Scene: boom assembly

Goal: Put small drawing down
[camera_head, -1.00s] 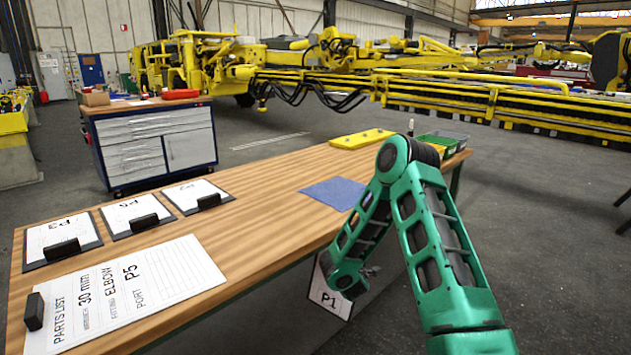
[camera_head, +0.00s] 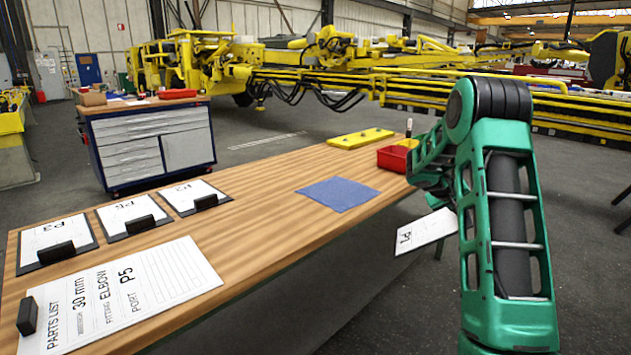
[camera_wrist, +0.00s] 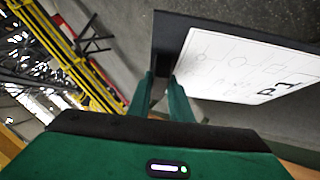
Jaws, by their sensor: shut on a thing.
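The small drawing is a white sheet marked P1 (camera_head: 425,231), tilted in the air off the table's right front edge in the head view. In the wrist view the drawing (camera_wrist: 250,70) is on a dark clipboard board (camera_wrist: 190,25), and my gripper (camera_wrist: 162,88) is shut on the board near its dark clip. In the head view my green arm hides the fingers. The drawing is apart from the wooden table (camera_head: 250,225).
Clipboards P3 (camera_head: 52,235), P5 (camera_head: 128,212) and P2 (camera_head: 190,193) lie along the table's left, behind a parts list (camera_head: 125,295). A blue cloth (camera_head: 338,193), yellow plate (camera_head: 360,138) and red bin (camera_head: 394,157) are farther right. The middle tabletop is bare.

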